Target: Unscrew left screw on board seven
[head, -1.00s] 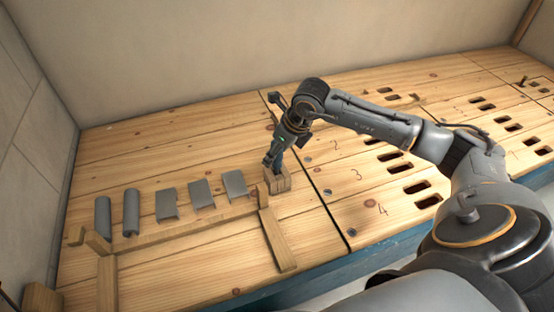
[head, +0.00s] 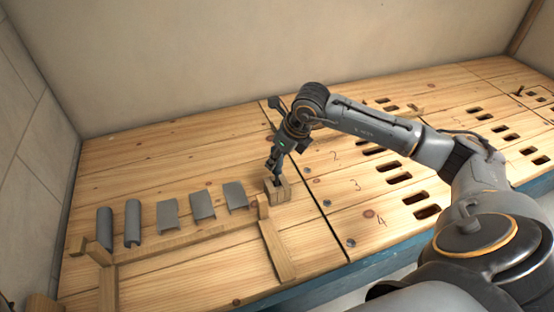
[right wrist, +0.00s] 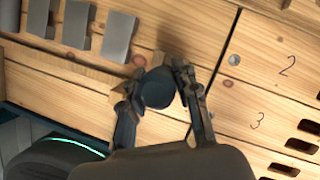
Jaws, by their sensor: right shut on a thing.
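My right gripper (head: 273,167) is above a small wooden block (head: 278,190) on the workbench. In the right wrist view its two fingers (right wrist: 160,86) are shut around a dark, round-ended handle (right wrist: 157,90). The lower end of the handled tool is hidden, so I cannot tell whether it is still in the block. Round grey screw heads (head: 327,203) sit along the left edge of the numbered boards (head: 372,236); one screw head (right wrist: 234,60) shows in the right wrist view. Numbers 2, 3 and 4 are readable; no number seven is readable. My left gripper is not in view.
Several grey metal pieces (head: 168,214) lie in a row behind a wooden strip (head: 180,240) at left. The boards have dark rectangular slots (head: 427,212). A small dark upright thing (head: 519,91) stands at far right. A wall (head: 220,60) closes the back.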

